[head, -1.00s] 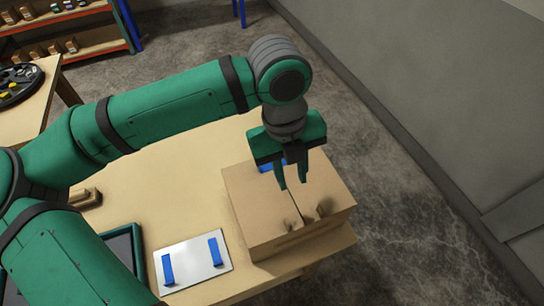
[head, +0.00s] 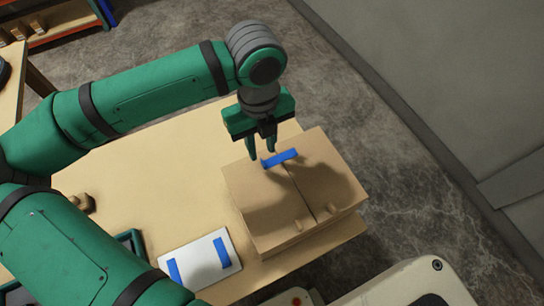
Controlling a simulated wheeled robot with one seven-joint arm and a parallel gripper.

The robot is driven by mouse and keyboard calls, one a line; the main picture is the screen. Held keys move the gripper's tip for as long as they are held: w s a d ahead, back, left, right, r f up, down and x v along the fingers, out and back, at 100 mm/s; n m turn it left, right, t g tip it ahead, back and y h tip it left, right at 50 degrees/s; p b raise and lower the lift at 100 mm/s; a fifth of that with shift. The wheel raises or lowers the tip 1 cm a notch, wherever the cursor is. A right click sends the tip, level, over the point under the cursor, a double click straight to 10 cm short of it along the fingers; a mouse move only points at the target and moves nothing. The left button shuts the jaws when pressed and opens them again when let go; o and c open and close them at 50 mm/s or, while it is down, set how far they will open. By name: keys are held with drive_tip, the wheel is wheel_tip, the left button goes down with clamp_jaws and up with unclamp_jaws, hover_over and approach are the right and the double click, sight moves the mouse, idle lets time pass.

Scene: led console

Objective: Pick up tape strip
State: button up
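A blue tape strip (head: 280,158) lies across the seam on top of the cardboard box (head: 270,220), towards its far edge. Two more blue strips, a left one (head: 174,271) and a right one (head: 222,252), sit on a white plate (head: 200,262) on the table, left of the box. My gripper (head: 262,155) points down at the box's far edge, by the left end of the strip on the box. Its fingers are apart with nothing seen between them. Whether a finger touches the box or strip I cannot tell.
The wooden table (head: 160,180) is mostly clear left of the box. A dark green-edged tray (head: 132,243) is partly hidden behind my arm. Small wooden pieces (head: 82,202) lie at the table's left. A grey wall (head: 440,80) stands to the right.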

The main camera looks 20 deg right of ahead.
sight(262, 160)
drive_tip(key=shift+s+d+f, duration=0.2)
drive_tip(key=shift+d+f, duration=0.15)
drive_tip(key=shift+f, duration=0.15)
drive_tip(key=shift+w+a+f, duration=0.1)
drive_tip(key=shift+w+f, duration=0.15)
drive_tip(key=shift+f, duration=0.95)
drive_tip(key=shift+w+a+f, duration=0.1)
drive_tip(key=shift+w+f, duration=0.1)
drive_tip(key=shift+f, duration=0.95)
drive_tip(key=shift+c, duration=0.4)
clamp_jaws()
